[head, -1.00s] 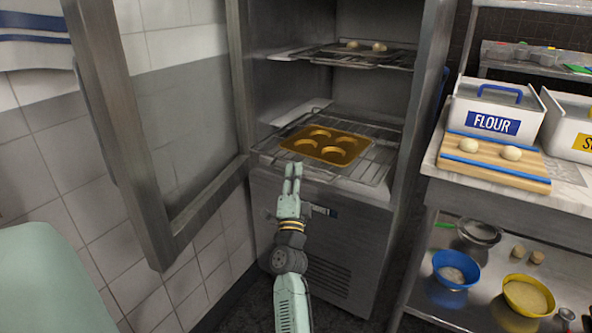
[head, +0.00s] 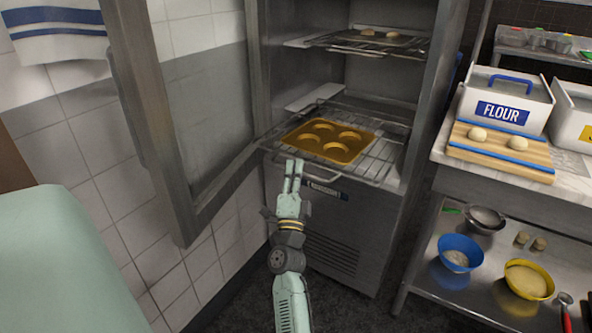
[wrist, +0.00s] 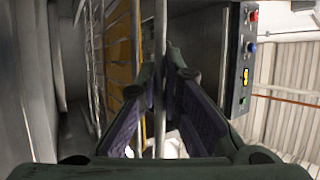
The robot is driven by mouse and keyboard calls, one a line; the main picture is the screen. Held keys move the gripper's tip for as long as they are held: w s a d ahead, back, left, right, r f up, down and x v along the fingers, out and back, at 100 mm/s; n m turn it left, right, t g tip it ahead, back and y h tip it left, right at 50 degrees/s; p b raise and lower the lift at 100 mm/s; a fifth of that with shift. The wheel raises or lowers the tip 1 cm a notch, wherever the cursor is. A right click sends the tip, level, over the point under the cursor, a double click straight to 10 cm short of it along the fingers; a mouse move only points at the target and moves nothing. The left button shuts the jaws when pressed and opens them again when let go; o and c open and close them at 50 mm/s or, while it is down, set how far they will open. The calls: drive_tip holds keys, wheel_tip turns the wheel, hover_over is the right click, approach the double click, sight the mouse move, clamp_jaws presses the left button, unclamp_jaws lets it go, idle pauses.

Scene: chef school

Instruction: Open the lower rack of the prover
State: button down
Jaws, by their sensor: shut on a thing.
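The prover (head: 350,230) stands with its door (head: 215,130) swung open to the left. The lower rack (head: 392,146) is a wire shelf that juts out a little past the front of the prover, and a golden tray with round hollows (head: 328,141) lies on it. My gripper (head: 293,168) is shut on the front bar of this rack, left of its middle. In the wrist view the bar (wrist: 160,50) runs between the fingers (wrist: 160,100), and the tray (wrist: 120,65) shows to the left behind the wires.
The upper rack (head: 378,44) holds small dough pieces and sits inside the prover. To the right a counter carries a flour bin (head: 505,98) and a board (head: 500,150) with dough balls. Blue (head: 460,252) and yellow (head: 528,280) bowls stand on the shelf below.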

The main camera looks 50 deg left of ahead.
drive_tip(key=c, duration=1.7)
unclamp_jaws()
drive_tip(key=v, duration=1.2)
